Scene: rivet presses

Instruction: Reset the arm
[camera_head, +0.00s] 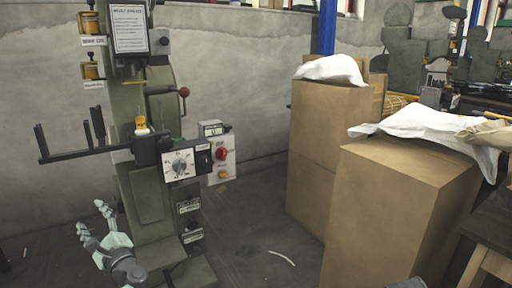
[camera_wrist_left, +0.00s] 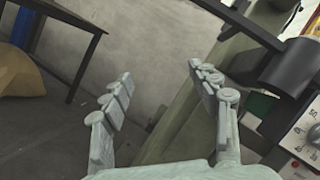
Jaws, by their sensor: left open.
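My left gripper (camera_head: 92,220) is at the lower left of the head view, in front of and low beside the green rivet press (camera_head: 147,200). Its two fingers stand apart with nothing between them, and they also show spread in the left wrist view (camera_wrist_left: 165,98). The press carries a dark arm with upright prongs (camera_head: 88,150), a dial panel (camera_head: 181,164) and a red-knobbed lever (camera_head: 184,92). In the left wrist view the dial panel (camera_wrist_left: 304,135) is at the right edge, beside the gripper. My right gripper is in neither view.
Two tall cardboard boxes (camera_head: 325,150) (camera_head: 395,215) stand right of the press, with white sacks (camera_head: 332,68) on top. A control box with a red knob (camera_head: 220,155) is on the press's right side. A dark table (camera_wrist_left: 60,12) shows at upper left in the wrist view. Floor between press and boxes is mostly clear.

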